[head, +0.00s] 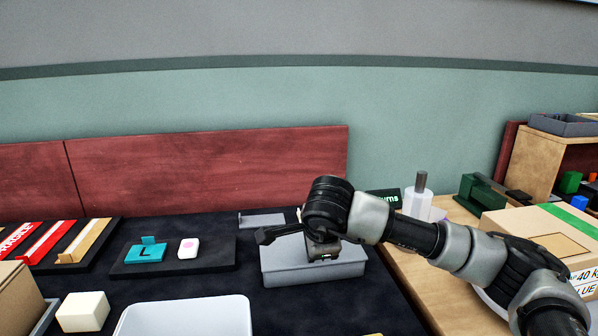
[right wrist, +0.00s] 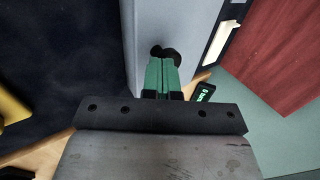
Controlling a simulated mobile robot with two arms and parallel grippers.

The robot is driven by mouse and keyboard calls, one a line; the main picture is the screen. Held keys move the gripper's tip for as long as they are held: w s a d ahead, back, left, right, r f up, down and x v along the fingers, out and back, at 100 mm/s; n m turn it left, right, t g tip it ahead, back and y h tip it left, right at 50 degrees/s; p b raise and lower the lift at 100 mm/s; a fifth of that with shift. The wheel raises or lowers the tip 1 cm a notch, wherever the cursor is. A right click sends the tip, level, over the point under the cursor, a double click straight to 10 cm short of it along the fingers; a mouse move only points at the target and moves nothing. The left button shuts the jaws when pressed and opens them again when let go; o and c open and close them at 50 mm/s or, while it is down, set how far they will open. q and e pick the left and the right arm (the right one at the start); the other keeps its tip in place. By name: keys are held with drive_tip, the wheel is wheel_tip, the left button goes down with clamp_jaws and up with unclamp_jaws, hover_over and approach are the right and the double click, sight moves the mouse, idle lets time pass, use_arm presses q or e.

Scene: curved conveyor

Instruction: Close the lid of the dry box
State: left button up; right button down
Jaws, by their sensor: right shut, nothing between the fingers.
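The grey dry box (head: 315,273) stands on the dark mat, right of the middle in the head view. Its top looks flat and covered, lying level on the walls, though my right arm hides part of it. The grey surface also shows at the top of the right wrist view (right wrist: 180,20). My right gripper (right wrist: 162,72) points down at this surface with its green-sided fingers together and nothing between them. A small dark piece shows at the fingertips. I cannot tell whether they touch the lid. My left gripper is not in view.
A teal L-marked block (head: 146,254) and a white piece with a pink dot (head: 188,248) lie on a dark board to the left. A pale tray (head: 185,312) stands in front. A white bottle (head: 418,200) and a cardboard box (head: 540,235) stand to the right.

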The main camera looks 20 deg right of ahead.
drive_tip(key=shift+f, duration=0.15)
wheel_tip(320, 180, up, 3)
drive_tip(key=shift+d+f+p, duration=0.1)
drive_tip(key=shift+p, duration=0.75)
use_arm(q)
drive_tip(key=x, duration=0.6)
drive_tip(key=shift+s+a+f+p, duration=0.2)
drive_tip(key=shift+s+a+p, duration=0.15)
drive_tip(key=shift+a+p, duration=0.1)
use_arm(e)
drive_tip(key=s+a+r, duration=0.2)
drive_tip(key=s+r, duration=0.3)
drive_tip(key=s, duration=0.4)
drive_tip(key=shift+s+a, duration=0.15)
drive_tip(key=shift+a, duration=0.25)
